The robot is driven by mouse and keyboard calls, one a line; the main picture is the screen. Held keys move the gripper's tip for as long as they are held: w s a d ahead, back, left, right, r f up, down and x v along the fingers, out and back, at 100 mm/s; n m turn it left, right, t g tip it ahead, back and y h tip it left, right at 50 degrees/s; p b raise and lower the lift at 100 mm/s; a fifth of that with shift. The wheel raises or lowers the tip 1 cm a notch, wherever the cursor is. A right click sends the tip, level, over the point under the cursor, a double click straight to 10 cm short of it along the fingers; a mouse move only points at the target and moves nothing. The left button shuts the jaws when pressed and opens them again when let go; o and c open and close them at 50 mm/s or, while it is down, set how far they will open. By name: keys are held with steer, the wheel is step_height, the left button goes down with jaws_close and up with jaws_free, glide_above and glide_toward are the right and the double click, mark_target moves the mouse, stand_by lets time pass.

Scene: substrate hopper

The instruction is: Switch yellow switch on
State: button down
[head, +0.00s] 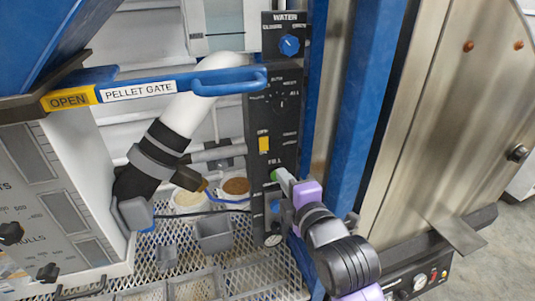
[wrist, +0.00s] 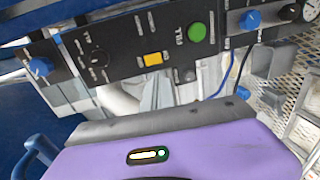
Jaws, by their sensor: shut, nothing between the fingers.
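The yellow switch (head: 264,144) is a small rocker on the tall black control panel (head: 259,119). It also shows in the wrist view (wrist: 152,59), just above my fingertips there; whether it is on or off I cannot tell. My gripper (head: 284,180), with a purple body, is in front of the panel, lower and to the right of the switch. In the wrist view its pale fingers (wrist: 157,88) are together and empty, pointing towards the panel near the switch. They appear apart from it. In the head view the gripper partly covers the panel's lower part.
A green button (wrist: 197,32) and a blue knob (wrist: 250,19) sit beside the switch on the panel. A blue WATER knob (head: 289,45) is above. A blue pellet gate handle (head: 228,81) juts out at upper left. A blue post (head: 357,120) stands to the right.

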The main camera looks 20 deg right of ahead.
steer(key=p, duration=0.2)
glide_toward(264, 150)
steer(key=w, duration=0.5)
steer(key=shift+w+f, duration=0.1)
steer(key=shift+f, duration=0.05)
steer(key=shift+w+f, duration=0.2)
steer(key=shift+w, duration=0.6)
steer(key=shift+w+f, duration=0.1)
steer(key=shift+w, duration=0.05)
